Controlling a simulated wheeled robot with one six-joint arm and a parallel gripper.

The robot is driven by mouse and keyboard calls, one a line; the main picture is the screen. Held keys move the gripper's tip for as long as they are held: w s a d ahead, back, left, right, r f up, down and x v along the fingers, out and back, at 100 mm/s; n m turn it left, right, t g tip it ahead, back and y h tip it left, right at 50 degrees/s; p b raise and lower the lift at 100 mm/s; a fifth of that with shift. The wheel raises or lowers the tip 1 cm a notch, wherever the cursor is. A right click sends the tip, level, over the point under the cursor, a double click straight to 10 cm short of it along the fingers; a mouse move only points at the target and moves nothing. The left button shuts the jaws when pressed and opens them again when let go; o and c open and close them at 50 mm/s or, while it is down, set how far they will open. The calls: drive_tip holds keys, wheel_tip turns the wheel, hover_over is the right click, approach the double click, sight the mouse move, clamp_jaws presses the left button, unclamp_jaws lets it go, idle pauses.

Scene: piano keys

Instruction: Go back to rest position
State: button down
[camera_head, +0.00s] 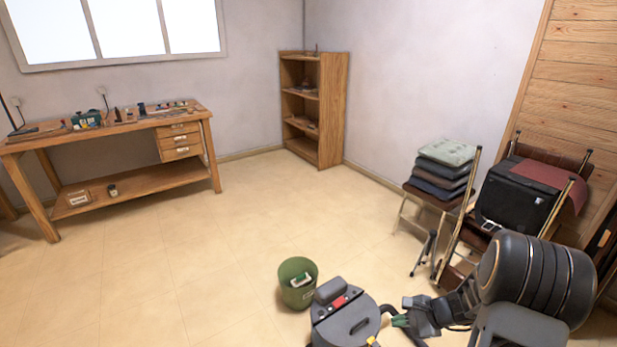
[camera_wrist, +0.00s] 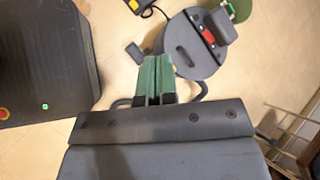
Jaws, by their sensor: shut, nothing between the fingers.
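My gripper (camera_head: 399,321) is at the lower right of the head view, held out low beside a grey canister machine (camera_head: 345,318). In the wrist view my gripper (camera_wrist: 153,78) shows two green fingers pressed together, with nothing between them. The canister machine (camera_wrist: 193,45), with its dark handle and red part, lies beyond the fingertips there. Whether the fingers touch it or its hose cannot be told. No piano keys show in either view.
A green bucket (camera_head: 298,284) with something inside stands beside the machine. Chairs stacked with cushions (camera_head: 440,175) and a black case (camera_head: 515,195) stand at right. A wooden workbench (camera_head: 130,185) is at left, a shelf (camera_head: 330,110) at the back. The middle floor is clear.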

drive_tip(key=s+a+r+n+h+p, duration=0.2)
drive_tip(key=s+r+n+p, duration=0.2)
drive_tip(key=r, duration=0.7)
drive_tip(key=s+a+r+n+h+p, duration=0.3)
drive_tip(key=s+r+n+p, duration=0.1)
drive_tip(key=r, duration=0.8)
drive_tip(key=s+a+r+n+h+p, duration=0.3)
drive_tip(key=r+n+p, duration=0.3)
drive_tip(key=r, duration=0.6)
drive_tip(key=shift+s+a+n, duration=0.15)
drive_tip(key=shift+s+n, duration=0.25)
drive_tip(key=shift+n, duration=0.6)
